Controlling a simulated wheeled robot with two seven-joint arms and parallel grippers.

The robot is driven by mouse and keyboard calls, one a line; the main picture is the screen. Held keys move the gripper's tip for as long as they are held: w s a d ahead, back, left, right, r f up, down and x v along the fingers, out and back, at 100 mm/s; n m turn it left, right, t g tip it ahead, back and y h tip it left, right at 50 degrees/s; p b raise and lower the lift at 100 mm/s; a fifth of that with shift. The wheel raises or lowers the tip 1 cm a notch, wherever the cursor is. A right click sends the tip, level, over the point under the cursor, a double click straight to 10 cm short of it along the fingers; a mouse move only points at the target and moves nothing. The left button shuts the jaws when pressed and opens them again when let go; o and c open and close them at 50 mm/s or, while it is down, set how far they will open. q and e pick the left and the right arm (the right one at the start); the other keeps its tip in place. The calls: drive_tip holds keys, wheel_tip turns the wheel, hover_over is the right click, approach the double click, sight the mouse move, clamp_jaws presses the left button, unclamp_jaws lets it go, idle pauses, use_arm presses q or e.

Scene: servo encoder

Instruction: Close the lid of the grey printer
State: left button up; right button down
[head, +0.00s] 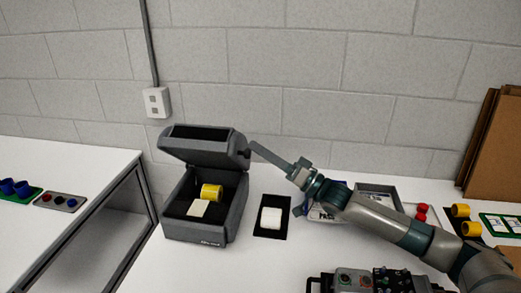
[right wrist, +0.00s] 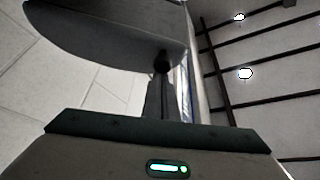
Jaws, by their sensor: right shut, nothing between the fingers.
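The grey printer (head: 232,218) stands on the white table left of centre in the head view. Its lid (head: 205,144) is raised and tilted open over the body. Inside the body are a yellow cylinder (head: 211,192) and a white block (head: 198,209). My right gripper (head: 254,146) is shut and empty, its tip at the right edge of the raised lid; whether it touches cannot be told. In the right wrist view the dark lid (right wrist: 110,35) hangs close above the gripper (right wrist: 162,65). My left gripper is not in view.
A black mat (head: 259,231) with a white block (head: 271,218) lies right of the printer. A control box (head: 345,282) is at the front. Trays, red and yellow parts (head: 471,229) sit at right. A gap separates the left table (head: 75,165).

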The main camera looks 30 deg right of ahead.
drive_tip(key=shift+f, duration=0.1)
drive_tip(key=p+v, duration=0.1)
drive_tip(key=v, duration=1.6)
drive_tip(key=shift+s, duration=0.2)
drive_tip(key=shift+w+d, duration=0.15)
